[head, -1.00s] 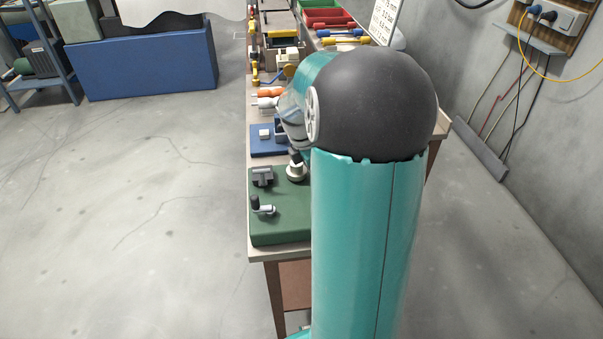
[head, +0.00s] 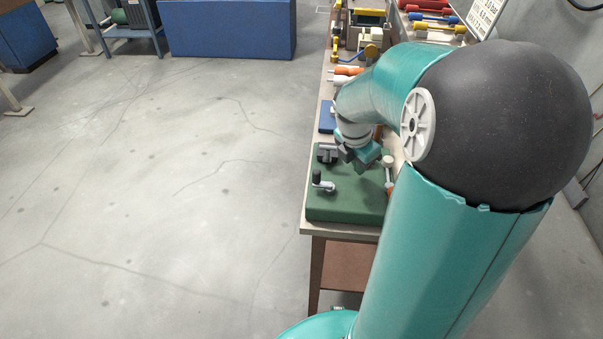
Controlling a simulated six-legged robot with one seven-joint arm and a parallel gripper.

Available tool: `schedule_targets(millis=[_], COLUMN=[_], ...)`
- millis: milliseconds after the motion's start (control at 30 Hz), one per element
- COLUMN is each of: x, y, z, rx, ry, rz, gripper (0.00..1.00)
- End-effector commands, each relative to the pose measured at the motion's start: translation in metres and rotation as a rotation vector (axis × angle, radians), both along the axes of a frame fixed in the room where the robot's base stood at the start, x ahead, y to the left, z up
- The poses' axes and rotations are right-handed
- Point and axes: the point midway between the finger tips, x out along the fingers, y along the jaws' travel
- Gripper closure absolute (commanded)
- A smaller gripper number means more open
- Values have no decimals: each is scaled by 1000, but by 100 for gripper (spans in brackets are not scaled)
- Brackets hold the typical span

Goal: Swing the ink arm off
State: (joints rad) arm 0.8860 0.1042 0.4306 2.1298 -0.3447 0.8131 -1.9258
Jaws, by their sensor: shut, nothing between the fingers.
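The green base (head: 340,206) sits at the near end of the bench. On it are a dark block (head: 327,150), a small crank with a dark knob (head: 320,182) and a pale upright piece (head: 388,168) at its right. I cannot tell which part is the ink arm. My gripper (head: 346,155) is low over the back of the base, just right of the dark block. It looks shut and empty. Whether its tips touch anything is unclear. My wrist hides the middle of the base, and my arm covers its right edge.
A blue plate (head: 327,116) and orange-handled pieces (head: 348,70) lie behind the base. Yellow and dark fixtures and red parts (head: 428,4) stand farther back. The floor (head: 200,190) left of the bench is open. A grey wall is at right.

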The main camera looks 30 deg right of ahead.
Motion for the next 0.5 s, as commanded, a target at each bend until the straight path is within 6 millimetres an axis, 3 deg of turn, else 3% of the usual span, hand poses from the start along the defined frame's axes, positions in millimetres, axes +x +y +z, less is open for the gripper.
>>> schedule_targets(millis=[500], x=[-2], y=[26], z=[89], rx=[-3], ry=[-6], rz=[-3], gripper=[100])
